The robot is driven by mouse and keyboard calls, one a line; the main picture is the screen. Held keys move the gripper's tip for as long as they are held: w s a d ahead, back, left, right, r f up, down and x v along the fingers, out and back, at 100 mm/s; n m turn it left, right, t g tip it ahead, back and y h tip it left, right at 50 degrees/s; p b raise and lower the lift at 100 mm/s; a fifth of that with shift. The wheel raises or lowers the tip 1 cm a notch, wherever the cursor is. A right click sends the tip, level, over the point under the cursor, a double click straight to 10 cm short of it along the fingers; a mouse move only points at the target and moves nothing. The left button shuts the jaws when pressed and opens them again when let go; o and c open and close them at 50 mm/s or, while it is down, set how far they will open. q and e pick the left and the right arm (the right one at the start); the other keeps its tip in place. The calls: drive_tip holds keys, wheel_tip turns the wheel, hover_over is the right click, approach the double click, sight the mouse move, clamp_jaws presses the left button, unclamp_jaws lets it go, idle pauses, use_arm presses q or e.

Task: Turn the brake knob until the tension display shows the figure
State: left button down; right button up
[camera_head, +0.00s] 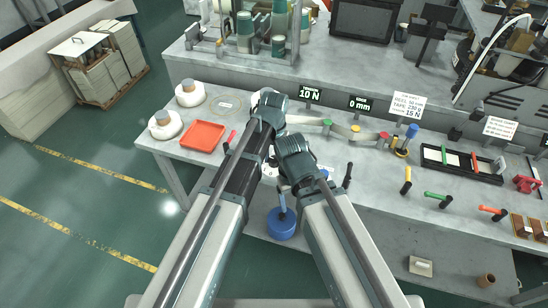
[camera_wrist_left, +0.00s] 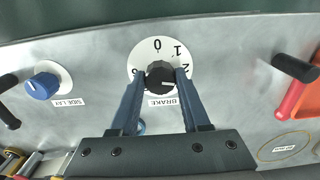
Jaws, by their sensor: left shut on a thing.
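In the left wrist view, the black brake knob (camera_wrist_left: 160,80) sits on a white numbered dial (camera_wrist_left: 150,56) above the label BRAKE. A pale pointer mark on the knob faces right. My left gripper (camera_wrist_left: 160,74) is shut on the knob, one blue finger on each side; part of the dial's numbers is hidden. In the head view my left gripper (camera_head: 271,161) is low over the bench, mostly behind my arms. The tension display (camera_head: 310,94) reads 10 N. A card (camera_head: 407,105) gives 15 N as its last line. My right gripper's fingers cannot be made out.
A second display (camera_head: 360,104) reads 0 mm. A blue side-lay knob (camera_wrist_left: 43,86) is left of the brake dial in the wrist view; a red and black handle (camera_wrist_left: 294,84) is on the right. A red tray (camera_head: 202,137) lies on the bench's left part.

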sight(274, 160)
use_arm(q)
drive_tip(key=shift+c, duration=1.9)
unclamp_jaws()
wheel_tip(274, 160, up, 14)
drive_tip(key=p, duration=1.4)
drive_tip(key=shift+s+f, duration=0.1)
drive_tip(key=shift+f, duration=0.05)
drive_tip(key=s+a+f+b, duration=0.1)
drive_tip(key=s+a, duration=0.2)
drive_tip(key=s, duration=0.5)
drive_tip(key=s+a+f+y+b, duration=0.1)
drive_tip(key=s+a+f+b, duration=0.1)
drive_tip(key=s, duration=0.5)
drive_tip(key=shift+s+a, duration=0.4)
